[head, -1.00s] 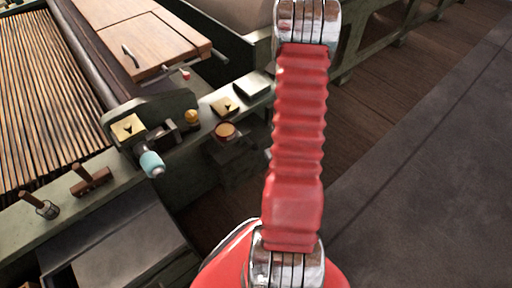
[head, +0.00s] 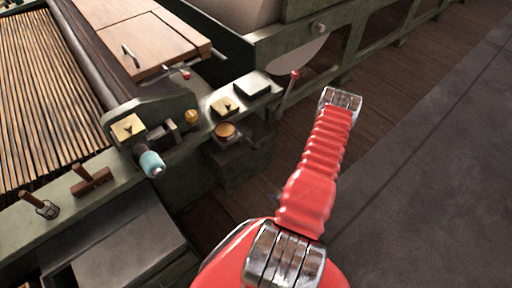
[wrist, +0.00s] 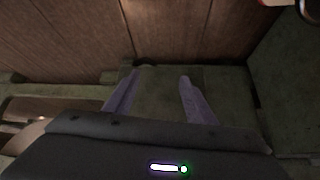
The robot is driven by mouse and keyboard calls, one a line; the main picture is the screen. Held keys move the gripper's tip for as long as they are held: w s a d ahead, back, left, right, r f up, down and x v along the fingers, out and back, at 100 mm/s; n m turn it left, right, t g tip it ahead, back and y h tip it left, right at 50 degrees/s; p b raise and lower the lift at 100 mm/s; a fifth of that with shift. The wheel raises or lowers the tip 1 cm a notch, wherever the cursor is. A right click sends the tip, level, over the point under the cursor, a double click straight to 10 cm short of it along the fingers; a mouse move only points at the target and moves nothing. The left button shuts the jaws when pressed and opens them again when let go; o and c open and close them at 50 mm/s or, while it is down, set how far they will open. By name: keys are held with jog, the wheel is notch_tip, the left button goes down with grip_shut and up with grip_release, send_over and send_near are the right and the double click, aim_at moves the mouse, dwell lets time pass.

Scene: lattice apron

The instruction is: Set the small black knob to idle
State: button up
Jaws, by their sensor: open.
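Two brass plates on the green machine each bear a small dark pointer-like knob. One dark knob (head: 128,127) is at the left, above a pale blue handle.
Near the plates are a pale blue handle (head: 152,164), a yellow knob (head: 191,116), an orange-topped button (head: 226,130) and a red-tipped lever (head: 294,76). Two wooden-handled pieces stand at the left. Open floor (head: 430,170) lies at the right.

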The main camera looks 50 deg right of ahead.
jog(key=w+a+t, duration=0.1)
jog(key=w+t, duration=0.1)
jog(key=n+t+h, duration=0.2)
jog(key=t+h, duration=0.2)
jog(key=t, duration=0.4)
send_near(255, 147)
notch_tip(255, 147, down, 2)
jog(key=s, duration=0.3)
jog(key=shift+w+d, duration=0.1)
jog(key=x, duration=1.3)
jog(key=shift+w, duration=0.4)
grip_shut()
